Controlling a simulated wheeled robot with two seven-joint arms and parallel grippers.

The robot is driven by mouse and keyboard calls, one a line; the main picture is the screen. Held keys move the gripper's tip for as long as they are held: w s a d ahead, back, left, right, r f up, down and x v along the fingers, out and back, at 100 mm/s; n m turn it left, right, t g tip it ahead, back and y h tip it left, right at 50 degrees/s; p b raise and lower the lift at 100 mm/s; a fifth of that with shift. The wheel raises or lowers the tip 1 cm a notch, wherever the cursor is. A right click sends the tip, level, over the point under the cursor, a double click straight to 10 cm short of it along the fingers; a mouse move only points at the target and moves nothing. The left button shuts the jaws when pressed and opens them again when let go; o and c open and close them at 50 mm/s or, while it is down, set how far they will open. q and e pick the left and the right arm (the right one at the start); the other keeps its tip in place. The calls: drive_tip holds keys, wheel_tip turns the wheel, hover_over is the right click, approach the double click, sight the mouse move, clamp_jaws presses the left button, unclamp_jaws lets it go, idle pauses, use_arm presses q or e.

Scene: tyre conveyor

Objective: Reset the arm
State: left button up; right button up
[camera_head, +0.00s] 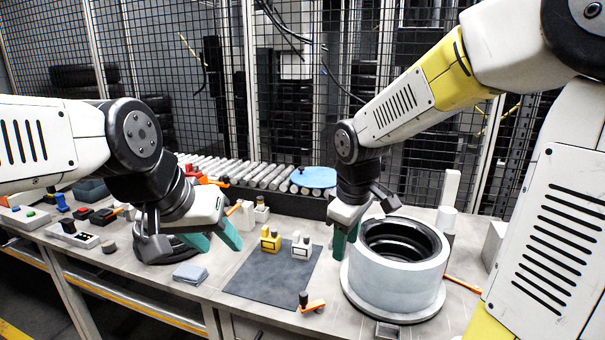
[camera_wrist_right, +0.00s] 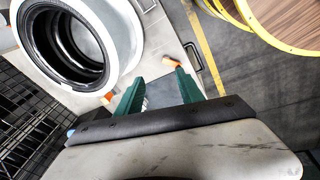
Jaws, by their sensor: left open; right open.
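My left gripper (camera_head: 214,240) is open and empty above the left part of the workbench, its green fingers pointing down to the right. My right gripper (camera_head: 345,240) hangs just left of a large pale grey ring holder (camera_head: 395,285) with a black tyre (camera_head: 375,236) inside. In the right wrist view its two green fingers (camera_wrist_right: 160,90) are spread apart with nothing between them. The tyre also shows in the wrist view (camera_wrist_right: 42,42), left of the fingers. Whether the right gripper touches the holder cannot be told.
A dark mat (camera_head: 262,283) holds a yellow block (camera_head: 270,242) and a white block (camera_head: 302,247). A small orange-handled tool (camera_head: 312,305) lies in front. A roller conveyor (camera_head: 270,176) and mesh fence stand behind. Control boxes (camera_head: 75,233) sit at left.

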drive_tip(key=s+d+r+m+t+y, duration=0.2)
drive_tip(key=s+d+r+m, duration=0.3)
drive_tip(key=s+r+m, duration=0.3)
drive_tip(key=s+m+t, duration=0.1)
drive_tip(key=s+m, duration=0.1)
drive_tip(key=s, duration=0.2)
drive_tip(key=shift+r+t, duration=0.2)
drive_tip(key=shift+t, duration=0.1)
drive_tip(key=shift+c, duration=0.5)
